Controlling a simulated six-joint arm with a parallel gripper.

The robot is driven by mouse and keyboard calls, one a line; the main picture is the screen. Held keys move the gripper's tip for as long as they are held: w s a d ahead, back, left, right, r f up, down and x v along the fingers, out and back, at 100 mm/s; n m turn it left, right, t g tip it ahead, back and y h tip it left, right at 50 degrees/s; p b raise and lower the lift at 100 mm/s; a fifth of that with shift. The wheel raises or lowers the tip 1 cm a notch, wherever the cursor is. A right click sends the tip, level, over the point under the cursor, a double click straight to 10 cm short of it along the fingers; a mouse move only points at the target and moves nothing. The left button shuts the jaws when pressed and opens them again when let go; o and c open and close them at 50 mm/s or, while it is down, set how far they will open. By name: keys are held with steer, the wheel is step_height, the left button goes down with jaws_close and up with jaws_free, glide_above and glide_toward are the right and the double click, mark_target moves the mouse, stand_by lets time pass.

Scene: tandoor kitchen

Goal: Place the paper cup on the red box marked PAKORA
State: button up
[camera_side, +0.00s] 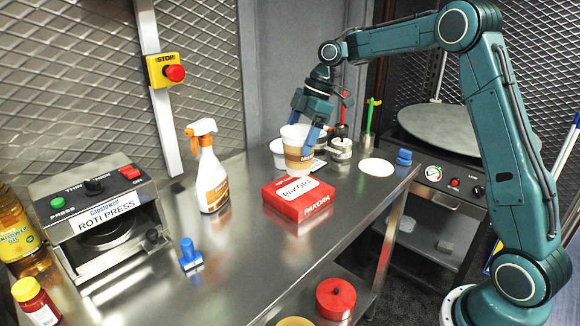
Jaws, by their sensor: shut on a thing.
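The paper cup (297,155) is white with a brown band and is upright. My gripper (304,138) is shut on it from above, with blue fingers at its rim and side. The red box marked PAKORA (316,204) lies flat on the steel table, with a white label on its top. The cup is over the back part of the box. I cannot tell from this view whether the cup's base touches the box top.
A white bowl (279,152) stands just behind the cup. A spray bottle (209,172) stands left of the box. A white disc (377,167) and a blue stamp-like object (404,157) lie to the right. A roti press (95,215) fills the left.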

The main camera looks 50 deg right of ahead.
mark_target(299, 155)
steer(key=shift+f, duration=2.4)
steer(key=shift+f, duration=0.15)
steer(key=o, duration=0.9)
steer(key=shift+o, duration=0.2)
steer(key=v, duration=1.2)
